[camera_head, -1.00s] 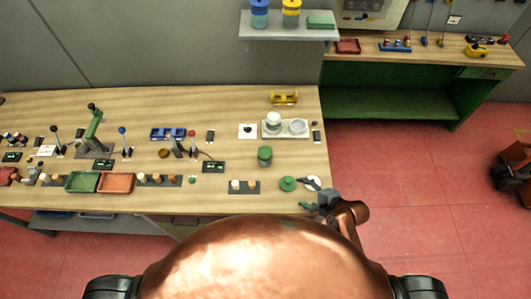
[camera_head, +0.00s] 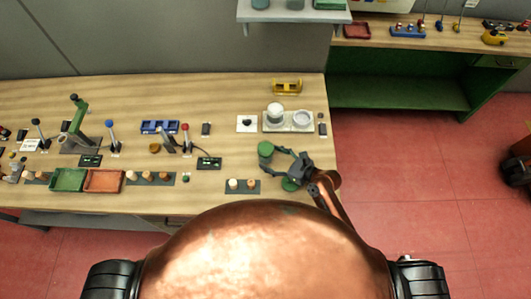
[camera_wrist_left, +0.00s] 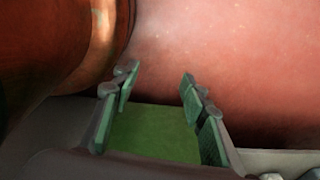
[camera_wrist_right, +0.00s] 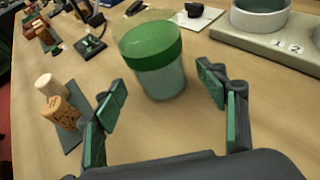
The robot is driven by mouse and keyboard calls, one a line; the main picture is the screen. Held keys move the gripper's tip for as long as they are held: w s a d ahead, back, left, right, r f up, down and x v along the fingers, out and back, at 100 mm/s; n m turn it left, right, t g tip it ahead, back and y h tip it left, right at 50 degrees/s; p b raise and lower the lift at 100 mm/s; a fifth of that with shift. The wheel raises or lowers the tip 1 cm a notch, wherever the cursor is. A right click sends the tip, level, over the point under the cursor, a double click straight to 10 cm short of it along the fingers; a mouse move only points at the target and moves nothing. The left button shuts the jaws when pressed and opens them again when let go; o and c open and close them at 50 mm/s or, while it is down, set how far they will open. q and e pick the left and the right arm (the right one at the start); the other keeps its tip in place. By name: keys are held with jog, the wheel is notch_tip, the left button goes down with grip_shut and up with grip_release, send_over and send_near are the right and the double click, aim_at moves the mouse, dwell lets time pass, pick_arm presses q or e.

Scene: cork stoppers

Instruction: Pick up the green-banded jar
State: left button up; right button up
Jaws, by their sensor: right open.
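The green-banded jar (camera_head: 265,149) stands upright near the right end of the workbench. In the right wrist view the jar (camera_wrist_right: 157,65) has a broad green band and a paler, see-through lower body. My right gripper (camera_head: 276,162) is open at the jar's near right side. In the right wrist view its fingers are spread, with the jar just beyond and between the fingertips; I see no contact. In the left wrist view my left gripper (camera_wrist_left: 158,85) has its fingers apart with nothing between their tips. It does not show in the head view.
Cork stoppers (camera_wrist_right: 62,112) stand on a dark strip left of the jar. A grey tray (camera_head: 288,127) with a white cup and a round dish lies behind it. Bare wood surrounds the jar.

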aim_at(266, 152)
jog(key=x, duration=0.2)
jog(key=shift+w+a+f, duration=0.1)
jog(key=shift+w+a, duration=0.15)
jog(key=shift+w, duration=0.05)
jog(key=shift+w+a+f, duration=0.15)
jog(key=shift+a, duration=0.1)
jog(key=c, duration=0.9)
pick_arm(q)
jog(key=shift+w, duration=0.55)
pick_arm(e)
jog(key=c, duration=0.6)
